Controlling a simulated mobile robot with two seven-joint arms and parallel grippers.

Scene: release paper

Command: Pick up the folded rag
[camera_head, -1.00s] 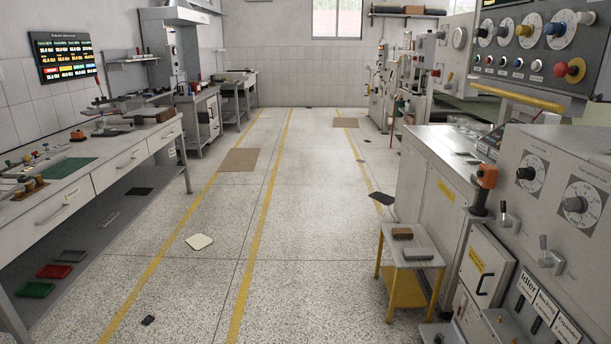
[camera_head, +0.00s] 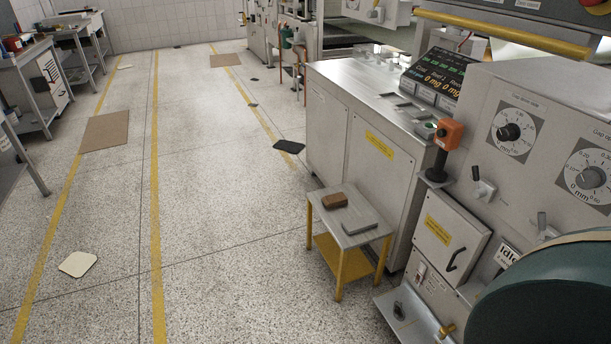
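No object is plainly recognisable as the folded rag. A flat grey item (camera_head: 359,227), possibly folded cloth, lies on the small yellow-legged stool (camera_head: 340,243), beside a brown block (camera_head: 335,200). A flat cream piece (camera_head: 78,264) with rounded corners lies on the floor at the lower left. A flat black piece (camera_head: 289,146) lies on the floor near the machine's far end. Which of these, if any, is the rag, I cannot tell. Neither of my grippers is in view.
A grey machine cabinet (camera_head: 345,130) with dials and a door fills the right side. A large dark green rounded form (camera_head: 545,295) covers the lower right corner. Workbenches (camera_head: 28,80) stand at the left. The speckled floor between the yellow lines is mostly clear.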

